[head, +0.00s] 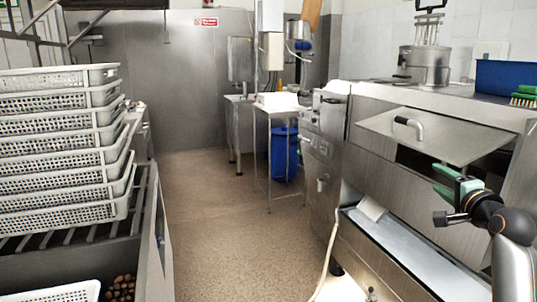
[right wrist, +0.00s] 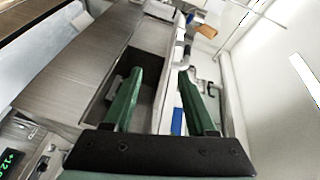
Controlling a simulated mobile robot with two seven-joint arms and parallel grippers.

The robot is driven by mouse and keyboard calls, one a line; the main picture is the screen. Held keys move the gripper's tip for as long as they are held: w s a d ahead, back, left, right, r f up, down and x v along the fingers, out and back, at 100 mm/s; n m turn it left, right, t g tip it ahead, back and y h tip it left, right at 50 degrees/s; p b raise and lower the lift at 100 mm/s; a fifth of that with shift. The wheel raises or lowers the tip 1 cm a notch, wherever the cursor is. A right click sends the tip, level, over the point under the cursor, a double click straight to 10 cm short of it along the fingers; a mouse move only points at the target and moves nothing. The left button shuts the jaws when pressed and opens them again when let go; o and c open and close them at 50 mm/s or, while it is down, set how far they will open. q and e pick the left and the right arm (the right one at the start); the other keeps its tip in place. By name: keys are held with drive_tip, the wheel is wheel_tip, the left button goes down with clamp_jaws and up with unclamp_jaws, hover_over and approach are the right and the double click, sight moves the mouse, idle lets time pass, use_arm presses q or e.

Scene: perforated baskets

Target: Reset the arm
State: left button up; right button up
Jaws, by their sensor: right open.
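My right gripper (head: 442,181) is at the right of the head view, in front of the steel machine (head: 375,140) and its raised lid. My right arm comes in from the lower right. My left gripper is not in view.
Stacked white perforated baskets (head: 60,155) stand on a rack at the left. Another white basket (head: 55,292) and brown round items (head: 122,287) are at the lower left. A blue bin (head: 284,155) stands farther back. The middle floor (head: 215,215) is clear.

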drive_tip(key=s+a+f+n+g+y+p, duration=0.15)
drive_tip(key=s+a+f+n, duration=0.35)
drive_tip(key=f, duration=1)
drive_tip(key=s+a+f+n+g, duration=0.35)
drive_tip(key=s+a+f, duration=0.25)
drive_tip(key=f, duration=0.9)
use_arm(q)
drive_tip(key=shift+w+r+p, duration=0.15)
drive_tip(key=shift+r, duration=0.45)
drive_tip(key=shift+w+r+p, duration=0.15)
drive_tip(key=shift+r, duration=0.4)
use_arm(e)
drive_tip(key=s+a+f+n+g, duration=0.1)
drive_tip(key=s+a+f+n, duration=0.2)
drive_tip(key=s, duration=0.5)
drive_tip(key=s+a+f+n+g+y, duration=0.1)
drive_tip(key=s+a+f+n, duration=0.2)
drive_tip(key=s, duration=0.6)
drive_tip(key=s+a+f+n+y, duration=0.1)
drive_tip(key=s+a+f+n, duration=0.2)
drive_tip(key=s+a+f, duration=0.3)
drive_tip(key=s+f, duration=0.2)
drive_tip(key=s, duration=0.1)
drive_tip(key=shift+a+f+g, duration=0.3)
drive_tip(key=shift+a+g, duration=0.1)
